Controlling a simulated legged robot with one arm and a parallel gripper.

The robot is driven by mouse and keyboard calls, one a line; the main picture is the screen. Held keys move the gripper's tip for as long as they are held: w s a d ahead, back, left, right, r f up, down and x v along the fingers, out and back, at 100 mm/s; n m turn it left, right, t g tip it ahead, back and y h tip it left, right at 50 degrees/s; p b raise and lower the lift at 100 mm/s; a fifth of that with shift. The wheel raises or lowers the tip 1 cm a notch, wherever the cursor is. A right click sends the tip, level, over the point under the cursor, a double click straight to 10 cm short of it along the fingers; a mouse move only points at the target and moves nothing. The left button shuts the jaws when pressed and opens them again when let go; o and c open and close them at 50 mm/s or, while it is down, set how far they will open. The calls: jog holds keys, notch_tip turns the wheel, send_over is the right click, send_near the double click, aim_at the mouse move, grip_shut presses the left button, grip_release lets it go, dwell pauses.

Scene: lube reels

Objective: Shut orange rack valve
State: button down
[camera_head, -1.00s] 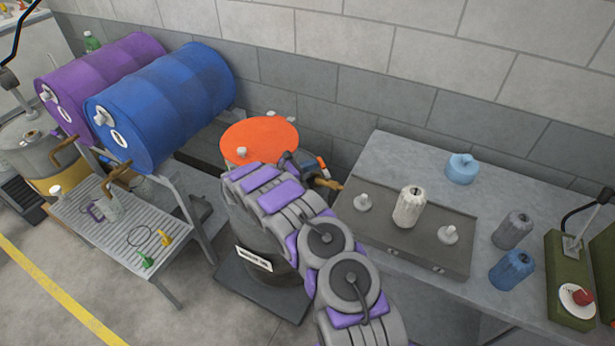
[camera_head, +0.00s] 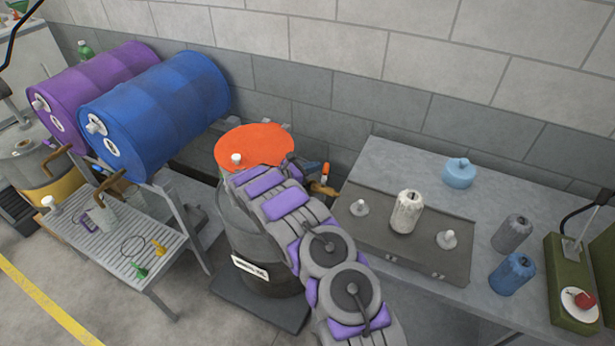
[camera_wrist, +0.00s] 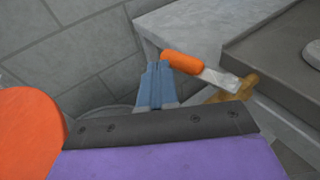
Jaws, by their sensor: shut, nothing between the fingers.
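The valve has an orange-gripped lever (camera_wrist: 182,62) with a bare metal shank and a brass body (camera_wrist: 240,88). In the wrist view the lever slants from upper left down to the brass body. In the head view the orange grip (camera_head: 325,169) stands nearly upright just right of my arm, above the brass part (camera_head: 321,189). My gripper (camera_wrist: 158,66) is shut and empty, its blue fingers beside the left end of the orange grip. I cannot tell whether they touch it. In the head view my arm hides most of the gripper.
An orange-topped drum (camera_head: 252,147) stands left of the valve. Right of it is a grey table (camera_head: 390,155) with a dark tray (camera_head: 430,235) and several bottles. A blue drum (camera_head: 160,105) and a purple drum (camera_head: 70,95) lie on a rack at left. The block wall is behind.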

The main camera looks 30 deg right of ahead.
jog(key=p+v, duration=0.2)
jog(key=v, duration=1.4)
jog(key=shift+a, duration=0.4)
